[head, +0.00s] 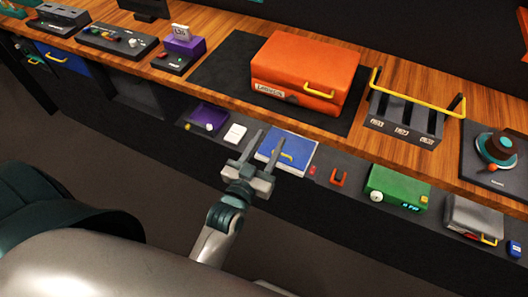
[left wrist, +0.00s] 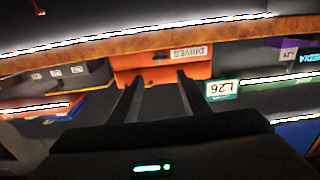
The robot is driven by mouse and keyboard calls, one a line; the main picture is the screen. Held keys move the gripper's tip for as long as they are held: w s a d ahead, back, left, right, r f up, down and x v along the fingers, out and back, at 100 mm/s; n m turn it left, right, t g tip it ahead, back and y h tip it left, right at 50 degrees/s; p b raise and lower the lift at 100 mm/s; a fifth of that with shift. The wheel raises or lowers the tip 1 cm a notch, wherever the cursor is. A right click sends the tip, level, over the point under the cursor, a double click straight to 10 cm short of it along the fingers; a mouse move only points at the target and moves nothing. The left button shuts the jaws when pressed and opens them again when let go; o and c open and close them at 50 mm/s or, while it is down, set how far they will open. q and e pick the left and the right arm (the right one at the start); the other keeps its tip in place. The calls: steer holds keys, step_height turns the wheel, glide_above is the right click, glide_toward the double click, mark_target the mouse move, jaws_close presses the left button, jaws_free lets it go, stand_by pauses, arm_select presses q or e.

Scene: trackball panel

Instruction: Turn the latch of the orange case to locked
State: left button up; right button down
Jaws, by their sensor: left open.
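The orange case (head: 312,62) sits closed on a dark mat on the wooden counter. Its front carries a white label (head: 269,90) and a yellow handle (head: 318,89). A small dark spot beside the label may be the latch; its position is too small to tell. My left gripper (head: 269,137) is open and empty, in front of and below the counter edge, apart from the case. In the left wrist view the open fingers (left wrist: 160,75) point toward an orange front (left wrist: 135,66) with a white label (left wrist: 188,52). My right gripper is not in view.
A lower shelf holds a blue panel (head: 299,149), a green box (head: 397,186) and a grey case (head: 474,215). A dark rack with a yellow bar (head: 405,118) stands right of the orange case. A purple block (head: 184,46) stands to its left.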

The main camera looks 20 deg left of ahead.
arm_select(q)
steer(key=shift+s, duration=1.25)
steer(key=s+d+f+m+g+b, duration=0.1)
steer(key=s+f+g, duration=0.25)
steer(key=f, duration=1.05)
steer(key=s+d+f+g+h, duration=0.1)
steer(key=s+f+g, duration=0.3)
steer(key=f, duration=0.9)
steer(key=s+d+f+m+g+b, duration=0.15)
steer(key=s+f, duration=0.35)
steer(key=f, duration=0.9)
steer(key=s+a+f+g, duration=0.2)
steer(key=s+f, duration=0.4)
steer(key=s, duration=0.3)
steer(key=s+a+f+g+y, duration=0.1)
steer(key=s+a+f+g, duration=0.2)
steer(key=s+f, duration=0.4)
steer(key=s+a+f+g, duration=0.3)
steer(key=s+a+f, duration=0.2)
steer(key=s, duration=0.8)
step_height(320, 180, down, 2)
steer(key=shift+s+f, duration=0.15)
steer(key=shift+s, duration=0.05)
